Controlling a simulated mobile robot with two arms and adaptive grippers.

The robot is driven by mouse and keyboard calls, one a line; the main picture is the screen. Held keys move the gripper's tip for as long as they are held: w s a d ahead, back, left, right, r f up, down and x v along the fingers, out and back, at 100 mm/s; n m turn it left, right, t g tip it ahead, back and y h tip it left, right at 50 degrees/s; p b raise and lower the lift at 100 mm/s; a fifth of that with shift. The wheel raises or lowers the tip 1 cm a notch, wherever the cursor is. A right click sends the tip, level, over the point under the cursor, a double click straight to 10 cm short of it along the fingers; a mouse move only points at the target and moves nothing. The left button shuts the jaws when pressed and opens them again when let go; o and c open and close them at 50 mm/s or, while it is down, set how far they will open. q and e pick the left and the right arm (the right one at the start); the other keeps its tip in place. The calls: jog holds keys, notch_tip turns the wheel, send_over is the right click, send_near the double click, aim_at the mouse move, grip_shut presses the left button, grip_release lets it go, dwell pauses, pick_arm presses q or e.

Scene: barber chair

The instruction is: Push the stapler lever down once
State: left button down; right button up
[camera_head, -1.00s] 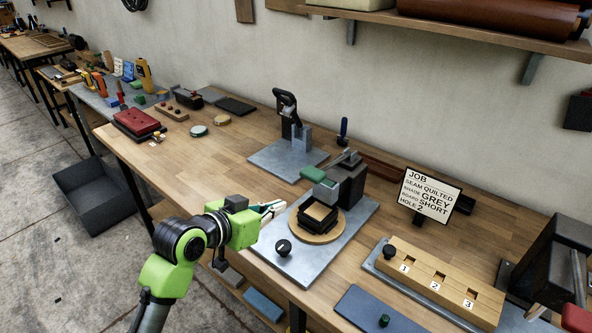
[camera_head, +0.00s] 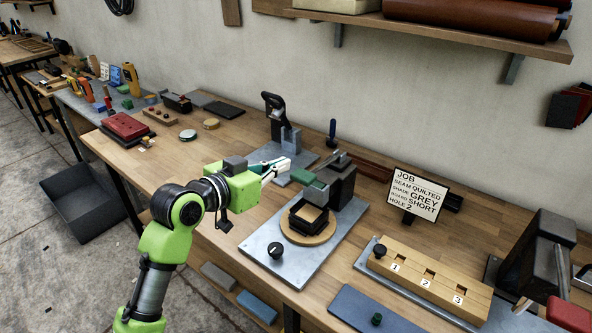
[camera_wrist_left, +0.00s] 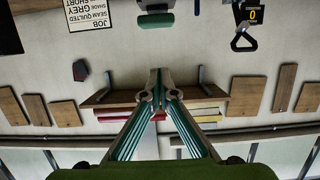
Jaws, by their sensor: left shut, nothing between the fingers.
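The stapler (camera_head: 341,187) is a dark block on a grey metal base plate (camera_head: 297,272). Its lever with a green grip (camera_head: 309,178) reaches out to the left, above a black square frame (camera_head: 309,217) on a round wooden disc (camera_head: 291,232). My left gripper (camera_head: 287,164) is shut and empty, its tips up and left of the green grip, seemingly apart from it. In the left wrist view the fingers (camera_wrist_left: 158,75) meet at their tips, and the green grip (camera_wrist_left: 155,20) shows upside down at the top. My right gripper is not in view.
A black-handled press (camera_head: 277,112) stands behind my gripper. A job sign (camera_head: 417,193) and a numbered wooden block (camera_head: 432,279) are to the right. A red box (camera_head: 125,126) lies far left. The bench between the red box and my arm is mostly clear.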

pick_arm(q)
jog(key=w+d+f+p, duration=0.2)
jog(key=w+d+f, duration=0.1)
jog(key=w+f, duration=0.2)
jog(key=shift+d+f, duration=0.35)
